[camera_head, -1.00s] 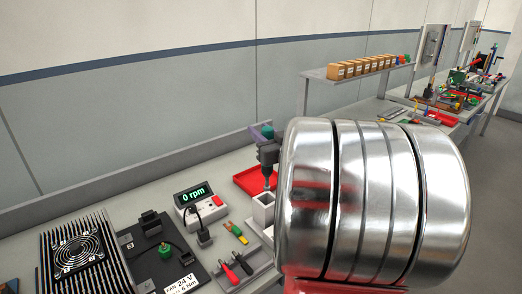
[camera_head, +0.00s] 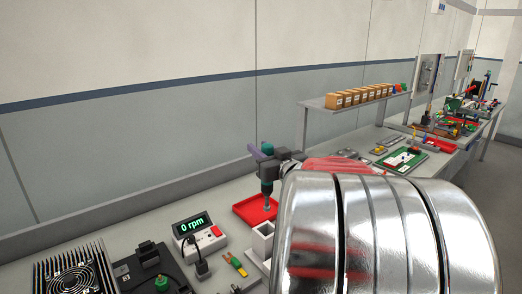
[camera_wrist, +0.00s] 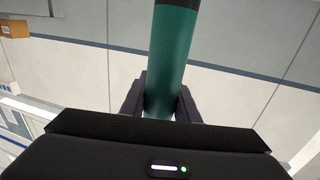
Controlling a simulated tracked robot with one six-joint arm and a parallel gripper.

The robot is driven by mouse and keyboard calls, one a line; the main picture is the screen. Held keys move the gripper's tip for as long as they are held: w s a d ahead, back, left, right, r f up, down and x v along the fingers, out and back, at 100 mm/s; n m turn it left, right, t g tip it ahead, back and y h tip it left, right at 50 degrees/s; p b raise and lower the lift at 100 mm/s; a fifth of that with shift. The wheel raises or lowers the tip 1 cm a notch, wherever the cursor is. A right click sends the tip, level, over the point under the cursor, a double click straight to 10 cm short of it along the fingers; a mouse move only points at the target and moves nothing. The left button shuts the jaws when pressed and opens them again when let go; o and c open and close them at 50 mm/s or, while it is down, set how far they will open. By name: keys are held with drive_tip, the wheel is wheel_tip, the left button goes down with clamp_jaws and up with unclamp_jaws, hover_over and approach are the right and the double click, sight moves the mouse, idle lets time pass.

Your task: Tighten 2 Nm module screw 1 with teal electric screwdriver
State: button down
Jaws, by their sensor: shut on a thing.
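The teal electric screwdriver (camera_head: 267,187) is upright in the head view, above the pale square holder (camera_head: 262,243). Its grey tip appears clear of the holder's opening. My gripper (camera_head: 270,165) is shut around its body. In the wrist view the teal body (camera_wrist: 172,55) stands between the two dark fingers of my gripper (camera_wrist: 161,100). A green board (camera_head: 403,160) with pale parts lies farther right on the bench. I cannot make out module screw 1 in either view; my large shiny arm link hides much of the right foreground.
A red tray (camera_head: 252,209) lies behind the holder. A shelf with several brown boxes (camera_head: 357,98) is at the back.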

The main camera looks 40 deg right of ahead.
wheel_tip(320, 180, up, 12)
drive_tip(key=shift+f, duration=0.2)
idle(1.1)
